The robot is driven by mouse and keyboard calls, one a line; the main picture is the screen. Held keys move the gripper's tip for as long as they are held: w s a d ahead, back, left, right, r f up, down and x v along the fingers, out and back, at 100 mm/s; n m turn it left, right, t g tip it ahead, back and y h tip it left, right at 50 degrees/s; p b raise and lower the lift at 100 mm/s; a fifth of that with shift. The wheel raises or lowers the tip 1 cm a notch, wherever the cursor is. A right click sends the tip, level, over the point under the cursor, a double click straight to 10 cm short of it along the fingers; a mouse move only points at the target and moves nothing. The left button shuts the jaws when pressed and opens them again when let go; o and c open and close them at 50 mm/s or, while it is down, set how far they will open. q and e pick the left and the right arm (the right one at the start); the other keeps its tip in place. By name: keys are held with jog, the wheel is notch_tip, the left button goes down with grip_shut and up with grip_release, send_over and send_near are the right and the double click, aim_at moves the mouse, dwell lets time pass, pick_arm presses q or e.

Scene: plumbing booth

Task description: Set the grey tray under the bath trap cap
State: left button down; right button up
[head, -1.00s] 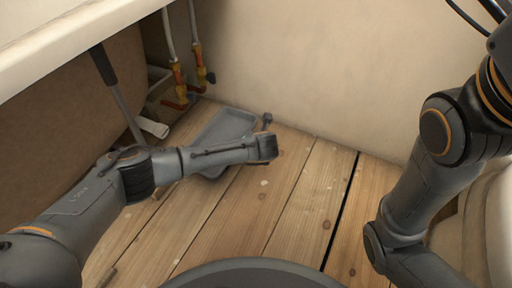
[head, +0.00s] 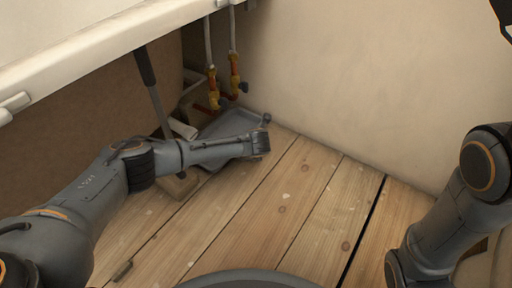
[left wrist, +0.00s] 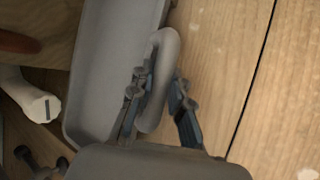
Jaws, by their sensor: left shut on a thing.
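The grey tray (head: 228,124) lies on the floorboards under the bath edge, partly hidden by my left arm. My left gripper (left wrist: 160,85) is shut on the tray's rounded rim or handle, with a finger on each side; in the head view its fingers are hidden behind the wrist. The white pipe end that looks like the bath trap cap (head: 183,129) is just left of the tray. It also shows in the left wrist view (left wrist: 40,104), beside the tray's left wall. My right gripper is out of view; only part of the right arm shows.
Copper and brass pipe fittings (head: 212,88) stand behind the tray near the wall. A dark-handled pole (head: 157,95) leans by the bath panel. The floorboards (head: 290,200) to the right are clear.

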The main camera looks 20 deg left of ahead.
pick_arm(q)
jog(key=a, duration=0.1)
jog(key=w+a, duration=0.1)
jog(key=a, duration=0.1)
jog(key=shift+w+a+f, duration=0.15)
jog(key=shift+a+f, duration=0.05)
jog(key=shift+f, duration=0.05)
jog(key=shift+a+f, duration=0.1)
jog(key=shift+f, duration=0.85)
jog(key=c, duration=1.2)
grip_release()
